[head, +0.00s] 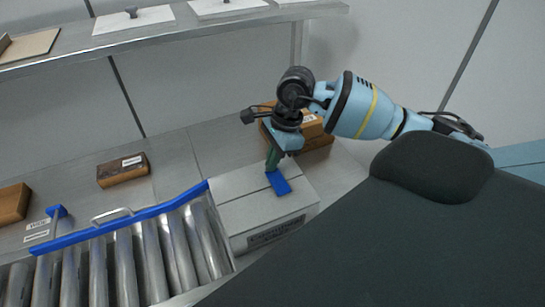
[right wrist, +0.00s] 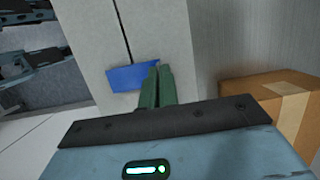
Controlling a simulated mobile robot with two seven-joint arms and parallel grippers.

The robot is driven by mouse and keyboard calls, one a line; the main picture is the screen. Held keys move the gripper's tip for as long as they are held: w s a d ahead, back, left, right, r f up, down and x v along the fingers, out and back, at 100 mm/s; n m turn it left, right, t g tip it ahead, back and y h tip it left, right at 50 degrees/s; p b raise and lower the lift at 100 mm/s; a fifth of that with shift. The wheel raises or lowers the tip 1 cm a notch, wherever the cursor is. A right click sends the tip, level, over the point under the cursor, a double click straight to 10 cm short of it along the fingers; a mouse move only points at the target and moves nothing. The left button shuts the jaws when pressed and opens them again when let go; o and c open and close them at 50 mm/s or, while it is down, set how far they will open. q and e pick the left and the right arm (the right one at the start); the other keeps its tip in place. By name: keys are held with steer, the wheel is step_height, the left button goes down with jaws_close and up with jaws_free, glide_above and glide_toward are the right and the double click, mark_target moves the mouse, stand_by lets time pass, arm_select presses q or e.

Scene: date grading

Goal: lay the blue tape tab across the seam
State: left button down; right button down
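A white carton (head: 240,187) stands at the end of the roller conveyor, with a thin dark seam across its top. The seam also shows in the right wrist view, running down the carton (right wrist: 155,30) to the blue tape tab (right wrist: 128,77). In the head view the tab (head: 280,184) lies over the seam line; whether it touches the carton I cannot tell. My right gripper (head: 271,164) points down above the carton. Its green fingers (right wrist: 156,87) are together at one end of the tab and appear shut on it. My left gripper is not in view.
The roller conveyor (head: 125,265) has a blue side rail (head: 150,212) left of the carton. Brown boxes (head: 123,170) lie on the grey surface behind it. More brown cartons (head: 312,128) stand behind my right gripper. A metal shelf (head: 190,28) runs above.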

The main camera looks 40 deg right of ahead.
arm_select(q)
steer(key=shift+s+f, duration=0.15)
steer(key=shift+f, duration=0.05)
arm_select(e)
steer(key=shift+f, duration=0.25)
steer(key=c, duration=1.6)
jaws_free()
steer(key=shift+c, duration=0.6)
steer(key=shift+r, duration=0.1)
